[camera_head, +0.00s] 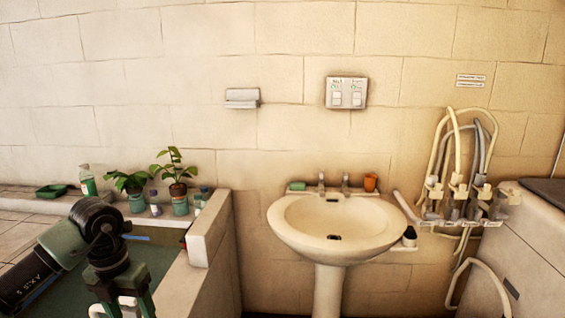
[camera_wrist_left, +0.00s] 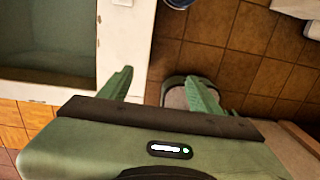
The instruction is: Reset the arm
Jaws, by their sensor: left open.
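My left arm (camera_head: 92,232) comes in from the left in the head view, bent at a dark joint, with its wrist pointing down over the tiled tub. Its fingertips are not clear in that view. In the left wrist view my left gripper (camera_wrist_left: 160,86) is open, its two green fingers spread apart with nothing held between them. Brown floor tiles and the pale tub rim (camera_wrist_left: 125,50) lie below it. My right arm and gripper are not in view.
A white washbasin (camera_head: 335,250) stands against the wall, with an orange cup (camera_head: 371,182) on its rim. Potted plants (camera_head: 178,180) and bottles (camera_head: 88,180) stand on the ledge behind my left arm. Hoses (camera_head: 455,150) hang at right.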

